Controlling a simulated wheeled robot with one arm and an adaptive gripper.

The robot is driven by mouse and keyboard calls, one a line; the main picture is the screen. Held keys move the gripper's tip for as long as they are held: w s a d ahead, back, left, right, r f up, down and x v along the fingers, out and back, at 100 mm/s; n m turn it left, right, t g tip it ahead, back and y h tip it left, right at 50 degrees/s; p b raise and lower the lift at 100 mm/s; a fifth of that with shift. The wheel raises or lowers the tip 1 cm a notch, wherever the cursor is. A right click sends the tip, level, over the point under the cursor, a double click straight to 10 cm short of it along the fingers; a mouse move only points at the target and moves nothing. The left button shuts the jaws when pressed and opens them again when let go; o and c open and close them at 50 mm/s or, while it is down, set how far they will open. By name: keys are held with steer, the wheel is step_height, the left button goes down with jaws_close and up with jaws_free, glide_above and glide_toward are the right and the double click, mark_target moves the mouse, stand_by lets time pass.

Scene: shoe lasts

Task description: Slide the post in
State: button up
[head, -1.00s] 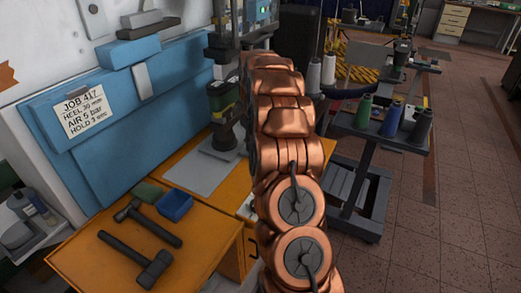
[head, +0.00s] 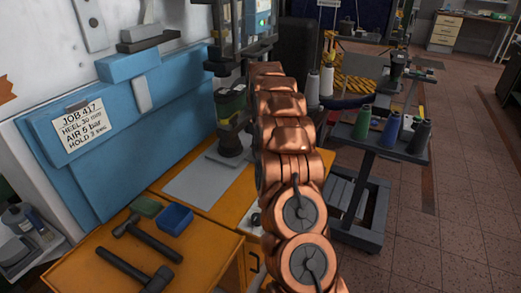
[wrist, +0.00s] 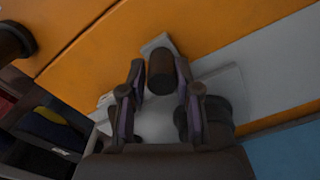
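A short dark brown cylinder (wrist: 160,72), perhaps the post, sits between the fingertips of my gripper (wrist: 160,75) in the wrist view. One finger is on each side of it, close to its sides; whether they press on it I cannot tell. A dark round base (wrist: 212,108) lies just right of the right finger. In the head view my copper arm hides the gripper and the cylinder. No socket for a post can be made out.
A blue panel (head: 130,140) stands behind.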

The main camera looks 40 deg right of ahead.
steer(key=o, duration=0.3)
steer(key=shift+s+d, duration=0.2)
steer(key=shift+d, duration=0.1)
steer(key=shift+o, duration=0.5)
steer(key=shift+w+a, duration=0.15)
steer(key=shift+r, duration=0.1)
